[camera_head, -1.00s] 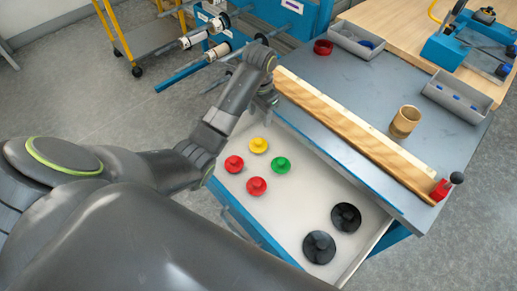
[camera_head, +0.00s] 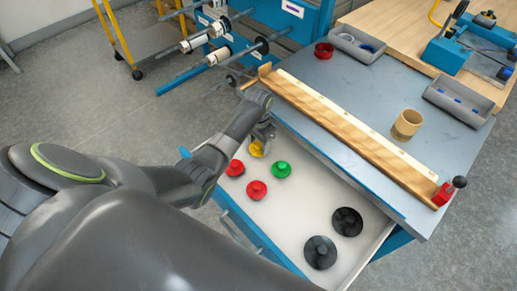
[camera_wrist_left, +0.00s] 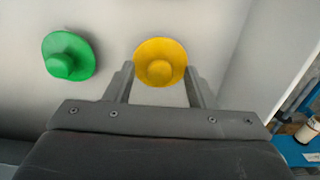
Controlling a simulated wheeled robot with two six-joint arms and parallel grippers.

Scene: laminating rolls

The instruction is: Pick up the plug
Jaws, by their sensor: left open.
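Several plugs lie in the open white drawer. The yellow plug (camera_head: 256,149) is partly hidden by my left gripper (camera_head: 262,138) in the head view. In the left wrist view the yellow plug (camera_wrist_left: 160,62) sits between the tips of my open left gripper (camera_wrist_left: 158,78). I cannot tell whether the fingers touch it. A green plug (camera_head: 281,169) lies beside it and also shows in the wrist view (camera_wrist_left: 68,56). Two red plugs (camera_head: 257,190) (camera_head: 235,168) and two larger black plugs (camera_head: 347,221) (camera_head: 320,252) lie farther along the drawer. My right gripper is not in view.
The drawer (camera_head: 300,205) is pulled out from under the grey tabletop (camera_head: 370,95). A long wooden bar (camera_head: 350,135) runs along the tabletop edge near my left arm. A tan cup (camera_head: 407,123) and grey trays (camera_head: 458,100) stand on top. Rolls on shafts (camera_head: 218,55) project behind.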

